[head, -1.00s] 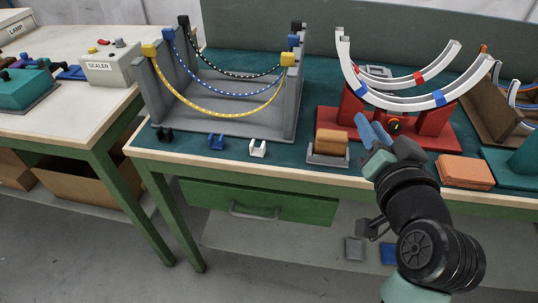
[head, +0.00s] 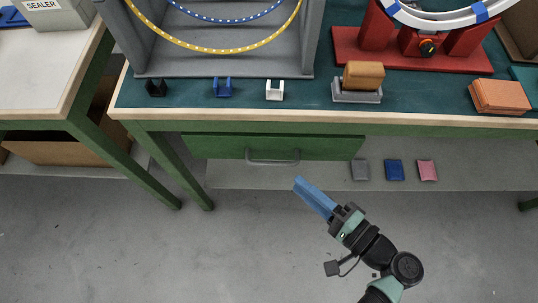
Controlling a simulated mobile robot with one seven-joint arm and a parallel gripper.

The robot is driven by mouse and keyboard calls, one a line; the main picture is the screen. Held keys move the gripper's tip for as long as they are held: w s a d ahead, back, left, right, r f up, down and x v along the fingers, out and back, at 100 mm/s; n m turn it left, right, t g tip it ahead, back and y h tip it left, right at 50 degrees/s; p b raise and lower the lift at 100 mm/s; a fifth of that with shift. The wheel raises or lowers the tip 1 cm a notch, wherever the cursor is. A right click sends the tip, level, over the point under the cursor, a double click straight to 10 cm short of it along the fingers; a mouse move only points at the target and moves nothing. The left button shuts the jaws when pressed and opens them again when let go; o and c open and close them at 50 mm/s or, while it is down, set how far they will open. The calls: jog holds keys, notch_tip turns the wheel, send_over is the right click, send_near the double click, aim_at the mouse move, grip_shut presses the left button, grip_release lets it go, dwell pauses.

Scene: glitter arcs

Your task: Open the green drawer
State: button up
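The green drawer (head: 335,147) is under the front edge of the workbench and looks closed, its front close under the tabletop. My gripper (head: 299,182) has blue fingers that point up and left, toward the handle. The fingertips appear a little below and right of the handle, with a visible gap between them and it. The fingers overlap in this view, so their opening cannot be seen. Nothing shows at the fingertips.
The workbench (head: 205,113) carries small black, blue and white clips, an orange-brown block on a grey stand (head: 357,96), and an orange stack (head: 499,96). Grey, blue and pink pads (head: 394,170) lie on the shelf below. Floor in front of the drawer is clear.

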aim_at(273, 162)
jog(key=b+x, duration=0.1)
jog(key=x, duration=0.8)
jog(key=shift+w+a+f, duration=0.15)
jog(key=shift+w+a, duration=0.05)
jog(key=shift+w, duration=0.05)
jog(key=shift+c, duration=0.4)
grip_shut()
dwell(0.5)
